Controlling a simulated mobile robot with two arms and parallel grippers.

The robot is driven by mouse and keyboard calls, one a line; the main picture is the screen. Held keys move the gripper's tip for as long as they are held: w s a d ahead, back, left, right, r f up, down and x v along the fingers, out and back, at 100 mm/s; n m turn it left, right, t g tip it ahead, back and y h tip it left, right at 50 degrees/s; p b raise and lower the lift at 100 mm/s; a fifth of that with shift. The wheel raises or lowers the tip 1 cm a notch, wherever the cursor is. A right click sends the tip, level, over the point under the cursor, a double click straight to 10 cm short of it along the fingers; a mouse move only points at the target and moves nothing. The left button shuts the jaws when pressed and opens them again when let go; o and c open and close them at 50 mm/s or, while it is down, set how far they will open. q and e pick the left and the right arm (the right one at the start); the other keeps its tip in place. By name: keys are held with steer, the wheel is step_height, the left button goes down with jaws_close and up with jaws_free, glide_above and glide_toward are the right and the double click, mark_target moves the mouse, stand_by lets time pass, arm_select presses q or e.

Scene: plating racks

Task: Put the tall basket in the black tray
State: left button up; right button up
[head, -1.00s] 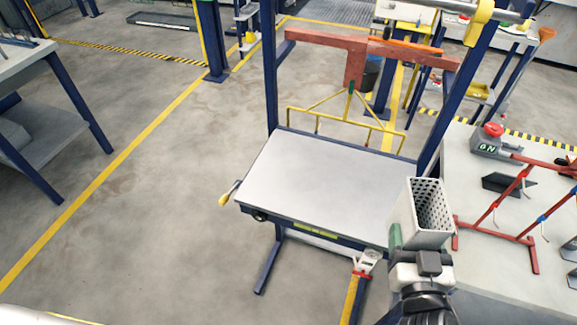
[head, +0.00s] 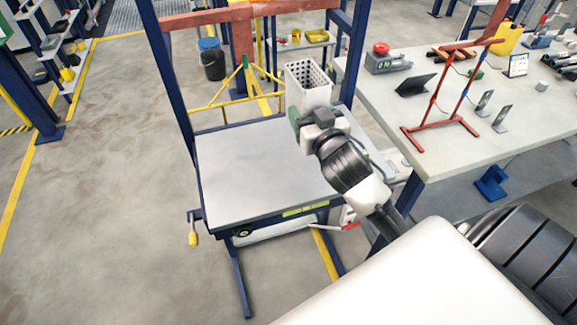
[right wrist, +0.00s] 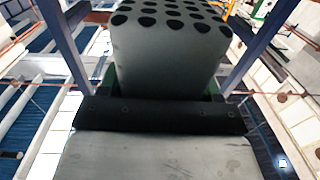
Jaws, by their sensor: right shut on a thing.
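The tall basket (head: 309,97) is light grey with perforated walls, and it stands upright in my right gripper (head: 298,116). The right gripper is shut on the basket's lower part and holds it over the far right part of the grey lift table. In the right wrist view the basket (right wrist: 165,62) rises between the green fingers of the right gripper (right wrist: 163,88), with dark holes near its top. A small black angled piece (head: 415,85) lies on the right-hand workbench; I cannot tell whether it is the black tray. My left gripper is out of view.
The lift table's top (head: 255,175) is bare, framed by blue posts with a red crossbeam and yellow bar (head: 222,108) behind. The workbench (head: 465,150) at right holds a red rack (head: 437,125), a control box (head: 388,62) and several small items. Open floor lies left.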

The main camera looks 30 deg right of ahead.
mark_target(308, 87)
steer(key=d, duration=0.1)
steer(key=w+d, duration=0.1)
steer(key=d+r+b, duration=0.1)
steer(key=shift+w+r+m+h, duration=0.1)
steer(key=shift+w+m+h, duration=0.2)
steer(key=shift+w, duration=0.05)
steer(key=shift+w+d+r, duration=0.1)
steer(key=shift+d+r, duration=0.1)
steer(key=shift+a+f, duration=0.15)
steer(key=shift+a, duration=0.15)
steer(key=shift+s+a+f+b, duration=0.2)
steer(key=shift+s+a+f, duration=0.6)
steer(key=shift+a+f, duration=0.9)
steer(key=shift+s+a+f+b, duration=0.2)
steer(key=shift+s+a+f, duration=0.6)
steer(key=shift+a+f, duration=0.9)
steer(key=shift+s+a+f+b, duration=0.2)
steer(key=shift+s+a+f, duration=0.6)
steer(key=shift+a+f, duration=0.9)
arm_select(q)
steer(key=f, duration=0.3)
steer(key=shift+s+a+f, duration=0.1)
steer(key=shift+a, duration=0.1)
arm_select(e)
steer(key=shift+d+f, duration=0.1)
steer(key=shift+d, duration=0.05)
